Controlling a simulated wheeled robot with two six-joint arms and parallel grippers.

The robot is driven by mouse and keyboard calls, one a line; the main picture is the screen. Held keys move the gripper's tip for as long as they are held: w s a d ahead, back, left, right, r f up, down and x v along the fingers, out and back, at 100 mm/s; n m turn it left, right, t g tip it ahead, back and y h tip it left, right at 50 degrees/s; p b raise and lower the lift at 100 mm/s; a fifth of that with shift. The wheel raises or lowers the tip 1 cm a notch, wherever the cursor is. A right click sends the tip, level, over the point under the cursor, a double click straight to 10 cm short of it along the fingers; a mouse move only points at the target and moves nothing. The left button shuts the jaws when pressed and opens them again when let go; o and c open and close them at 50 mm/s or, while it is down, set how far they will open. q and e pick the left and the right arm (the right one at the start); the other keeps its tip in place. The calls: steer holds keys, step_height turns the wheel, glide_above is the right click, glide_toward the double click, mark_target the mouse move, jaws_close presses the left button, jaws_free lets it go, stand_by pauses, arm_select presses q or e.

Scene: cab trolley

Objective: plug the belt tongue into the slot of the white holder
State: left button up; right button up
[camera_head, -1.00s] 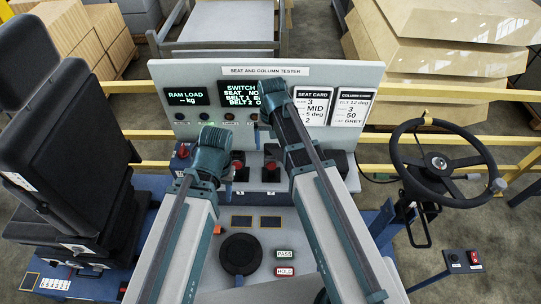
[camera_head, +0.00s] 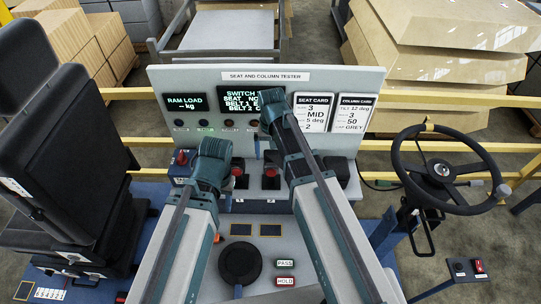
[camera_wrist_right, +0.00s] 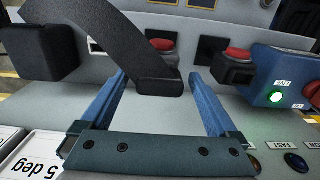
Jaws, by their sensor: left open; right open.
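In the right wrist view, my right gripper (camera_wrist_right: 158,76) is open, its two blue fingers apart. A black belt strap (camera_wrist_right: 110,35) curves in from the upper left, and its dark end (camera_wrist_right: 158,87) lies between the fingers, not clamped. The metal of the tongue cannot be made out. In the head view, the right wrist (camera_head: 272,105) is in front of the tester panel and hides its fingers. My left gripper (camera_head: 212,150) is open, lower left of the right one, its fingers mostly hidden. I cannot pick out the white holder or its slot with certainty.
Two red-topped buckles (camera_head: 238,168) (camera_head: 268,170) stand below the tester panel (camera_head: 215,77). A black block (camera_wrist_right: 40,52) is left in the right wrist view. The black seat (camera_head: 60,110) is at left, the steering wheel (camera_head: 440,169) at right. A black round pad (camera_head: 240,262) lies in front.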

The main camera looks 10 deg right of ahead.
jaws_close()
stand_by(0.6)
steer(key=shift+r, duration=0.15)
steer(key=shift+r+p, duration=2.9)
steer(key=shift+p, duration=0.15)
